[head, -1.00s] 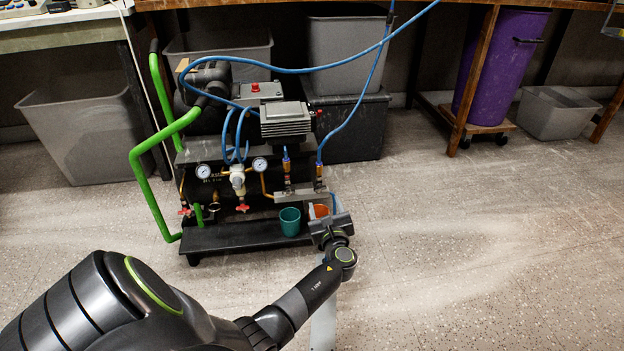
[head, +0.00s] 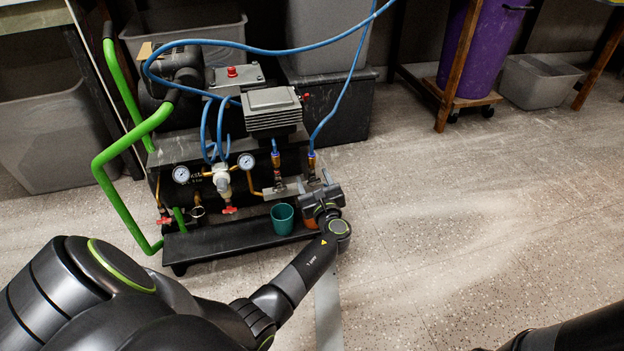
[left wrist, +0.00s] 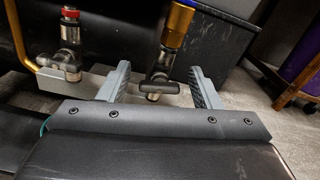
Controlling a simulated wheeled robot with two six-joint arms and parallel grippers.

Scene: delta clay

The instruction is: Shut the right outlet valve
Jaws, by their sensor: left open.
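The right outlet valve (head: 311,168) stands at the compressor's front right, under a brass-and-blue hose fitting. In the left wrist view the right outlet valve (left wrist: 162,66) has a dark bar handle (left wrist: 158,88) lying roughly crosswise. My left gripper (head: 321,190) is in front of it, partly hiding it in the head view. In the left wrist view my left gripper (left wrist: 160,76) is open, with one finger on each side of the valve; no contact can be made out. The left outlet valve (left wrist: 70,38) is left of the fingers. My right gripper is out of view.
The compressor (head: 225,155) has gauges, red-handled valves and a green tube handle (head: 115,165). A teal cup (head: 282,218) and an orange cup (head: 311,222) stand on its lower shelf. Blue hoses (head: 345,105) rise from the outlets. The floor to the right is clear.

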